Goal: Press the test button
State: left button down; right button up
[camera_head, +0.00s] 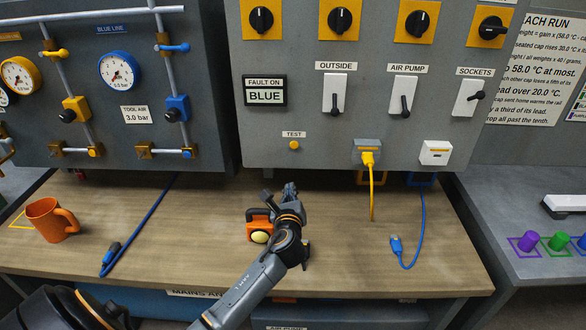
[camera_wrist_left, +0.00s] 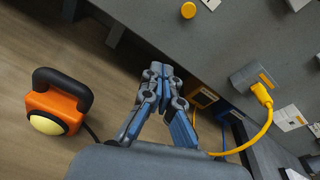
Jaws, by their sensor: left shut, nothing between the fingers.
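The test button (camera_head: 294,145) is a small round yellow button under the TEST label on the grey panel (camera_head: 330,130). In the left wrist view the button (camera_wrist_left: 188,10) shows at the top, beyond the fingertips and apart from them. My left gripper (camera_head: 290,188) is below the button in the head view, over the bench near the panel's lower edge. In the left wrist view the gripper (camera_wrist_left: 160,72) is shut with its fingertips together and nothing between them. My right gripper is not in view.
An orange lamp (camera_head: 260,225) with a black handle stands on the bench beside my left arm. A yellow plugged cable (camera_head: 371,190) hangs right of the gripper. A blue cable plug (camera_head: 397,246) and an orange mug (camera_head: 50,220) are on the bench. Switches line the panel above.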

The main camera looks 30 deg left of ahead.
aim_at(294, 146)
pick_arm(q)
jog(key=w+a+r+m+b, duration=0.1)
jog(key=w, duration=0.2)
jog(key=w+a+r+m+b, duration=0.1)
jog(key=w+a+r, duration=0.1)
jog(key=w, duration=0.1)
jog(key=w+a+r+m+t+y+b, duration=0.1)
jog(key=w+r+m, duration=0.1)
jog(key=shift+w+a, duration=0.75)
jog(key=shift+w, duration=0.3)
jog(key=shift+a, duration=0.1)
